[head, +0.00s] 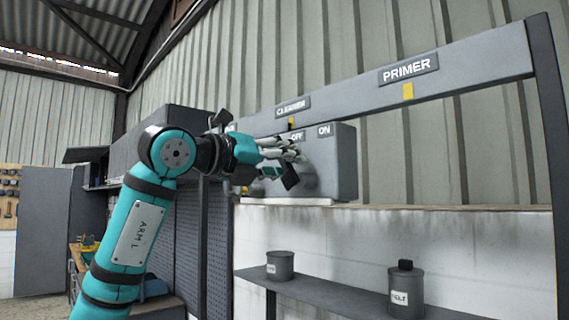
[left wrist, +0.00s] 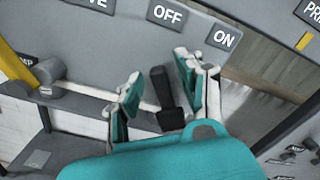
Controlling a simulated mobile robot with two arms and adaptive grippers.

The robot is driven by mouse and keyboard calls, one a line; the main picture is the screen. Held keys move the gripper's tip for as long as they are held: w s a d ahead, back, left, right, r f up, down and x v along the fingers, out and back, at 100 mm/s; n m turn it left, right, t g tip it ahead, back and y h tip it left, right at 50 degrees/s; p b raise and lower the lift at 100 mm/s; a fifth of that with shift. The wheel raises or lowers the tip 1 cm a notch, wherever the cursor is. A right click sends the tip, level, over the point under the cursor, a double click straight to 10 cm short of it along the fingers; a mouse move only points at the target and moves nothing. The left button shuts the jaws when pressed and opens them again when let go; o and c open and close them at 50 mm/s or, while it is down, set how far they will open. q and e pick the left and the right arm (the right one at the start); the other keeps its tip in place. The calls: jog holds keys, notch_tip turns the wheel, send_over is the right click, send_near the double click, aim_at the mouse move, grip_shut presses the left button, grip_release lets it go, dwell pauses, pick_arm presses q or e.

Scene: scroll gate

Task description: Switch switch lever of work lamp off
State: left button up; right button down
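The grey switch box (head: 343,165) is mounted on the wall, with an OFF label (head: 297,136) on the left and an ON label (head: 324,130) on the right. My left gripper (head: 290,150) is in front of the box, below these labels. In the left wrist view, the gripper (left wrist: 158,78) is open, with one finger on each side of a dark switch lever (left wrist: 163,88). The lever has a black block end (left wrist: 171,119); contact with the fingers is not clear. The lever's exact setting is hard to tell. My right gripper is out of view.
A rail above carries a CLEANER label (head: 292,108) and a PRIMER label (head: 408,69). A ledge (head: 400,207) runs under the box. A lower shelf (head: 340,298) holds two grey cans (head: 280,266), (head: 406,292). Free space lies right of the box.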

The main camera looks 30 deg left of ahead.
pick_arm(q)
jog(key=v, duration=1.2)
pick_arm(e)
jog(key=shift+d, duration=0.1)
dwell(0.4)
